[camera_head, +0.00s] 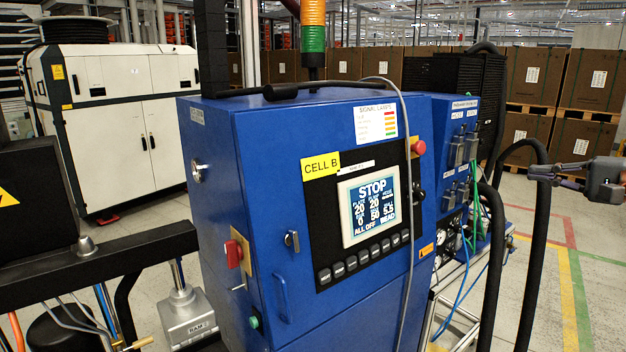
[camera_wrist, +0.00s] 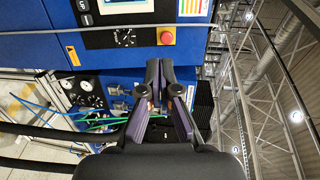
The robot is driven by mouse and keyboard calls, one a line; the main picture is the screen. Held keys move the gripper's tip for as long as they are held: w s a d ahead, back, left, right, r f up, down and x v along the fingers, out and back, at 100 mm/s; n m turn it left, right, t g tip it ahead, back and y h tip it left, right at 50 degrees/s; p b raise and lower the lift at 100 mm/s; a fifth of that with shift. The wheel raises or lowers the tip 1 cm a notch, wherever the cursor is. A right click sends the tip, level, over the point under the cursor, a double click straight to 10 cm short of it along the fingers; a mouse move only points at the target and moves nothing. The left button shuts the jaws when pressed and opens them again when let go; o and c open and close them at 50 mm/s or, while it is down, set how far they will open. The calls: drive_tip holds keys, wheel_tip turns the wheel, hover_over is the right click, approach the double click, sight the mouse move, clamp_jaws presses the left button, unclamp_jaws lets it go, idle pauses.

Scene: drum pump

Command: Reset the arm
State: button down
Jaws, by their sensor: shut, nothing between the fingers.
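My gripper (camera_head: 541,172) is at the right edge of the head view, pointing left, out in the air right of the blue cabinet. In the wrist view my gripper (camera_wrist: 160,68) has its two fingers together at the tips, with nothing between them. The blue control cabinet (camera_head: 230,210) stands in the middle of the head view, marked "CELL B". Its screen (camera_head: 374,208) reads "STOP" and "ALL OFF". In the wrist view the cabinet appears turned on its side behind the fingers.
Thick black hoses (camera_head: 535,260) rise between the cabinet and my gripper. A red stop button (camera_head: 418,147) and a red switch (camera_head: 233,253) stick out from the cabinet. Brown boxes (camera_head: 588,80) on pallets stand behind. The floor at the lower right is clear.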

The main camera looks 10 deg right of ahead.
drive_tip(key=w+a+f+n+g+y, duration=0.1)
drive_tip(key=w+a+n+g, duration=0.15)
drive_tip(key=a, duration=0.75)
drive_tip(key=w+a+f+n+g+y, duration=0.1)
drive_tip(key=a+f+n+g, duration=0.15)
drive_tip(key=a, duration=0.65)
drive_tip(key=s+a+f+n+g+h, duration=0.1)
drive_tip(key=s+a+f+g, duration=0.25)
drive_tip(key=a, duration=0.45)
drive_tip(key=s+a+f+n+g+h, duration=0.15)
drive_tip(key=a+f, duration=0.25)
drive_tip(key=a, duration=0.4)
drive_tip(key=s+a+f+n+g+h, duration=0.3)
drive_tip(key=s+a+f+g, duration=0.15)
drive_tip(key=s+f, duration=0.6)
drive_tip(key=s+d+f+h, duration=0.2)
drive_tip(key=s+f, duration=0.3)
drive_tip(key=s, duration=0.1)
drive_tip(key=s+d+f+n+g+h, duration=0.1)
drive_tip(key=s+d+f+h, duration=0.1)
drive_tip(key=s+f, duration=0.3)
drive_tip(key=shift+s+d+f+h, duration=0.3)
drive_tip(key=shift+s+f+h, duration=0.05)
drive_tip(key=shift+s, duration=0.9)
drive_tip(key=shift+g, duration=0.25)
